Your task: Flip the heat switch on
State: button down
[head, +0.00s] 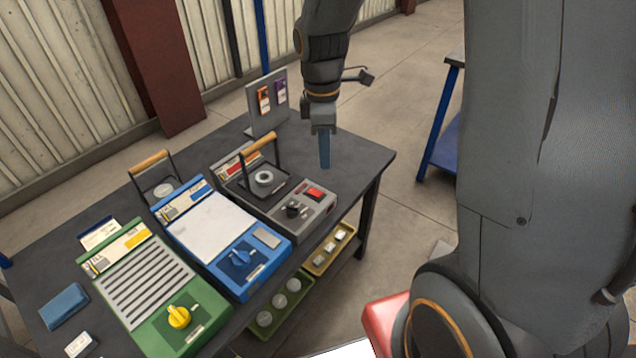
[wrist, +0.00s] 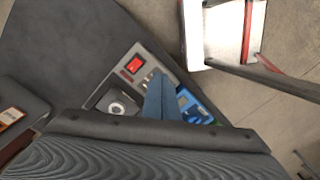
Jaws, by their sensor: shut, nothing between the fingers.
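A grey unit (head: 323,214) with a round pit-like ring (head: 263,180) stands on the dark table. Its front panel carries a red rocker switch (head: 315,193) and a black knob (head: 292,208). The red switch also shows in the wrist view (wrist: 134,66), with the ring (wrist: 117,108) near it. I cannot read any label or tell the switch's position. My gripper (head: 324,166) points down with its blue fingers shut and empty, above the table just behind and right of the grey unit. In the wrist view the fingers (wrist: 160,98) hide part of the panel.
A blue unit (head: 281,247) with a blue knob and a green unit (head: 215,308) with a yellow knob stand to the left. A wood-handled lid frame (head: 260,144) rises over the grey unit. An upright board with tags (head: 252,108) stands behind. The table's right corner is clear.

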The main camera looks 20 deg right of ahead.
aim_at(319, 194)
jog(key=w+f+n, duration=0.1)
jog(key=w+n, duration=0.6)
jog(key=n, duration=0.3)
jog(key=shift+w+a+n+g+p, duration=0.25)
jog(key=shift+a+n+g+p, duration=0.05)
jog(key=shift+a+g, duration=0.15)
jog(key=shift+f, duration=0.15)
jog(key=f+p, duration=0.1)
jog(key=f, duration=0.3)
jog(key=s+f+p, duration=0.1)
jog(key=f, duration=0.4)
jog(key=d+f+p, duration=0.1)
jog(key=f+p, duration=0.1)
jog(key=f, duration=0.2)
jog(key=shift+s+f, duration=0.2)
jog(key=shift+f, duration=0.2)
jog(key=shift+s+d+f, duration=0.1)
jog(key=shift+s+f, duration=0.05)
jog(key=shift+f, duration=0.05)
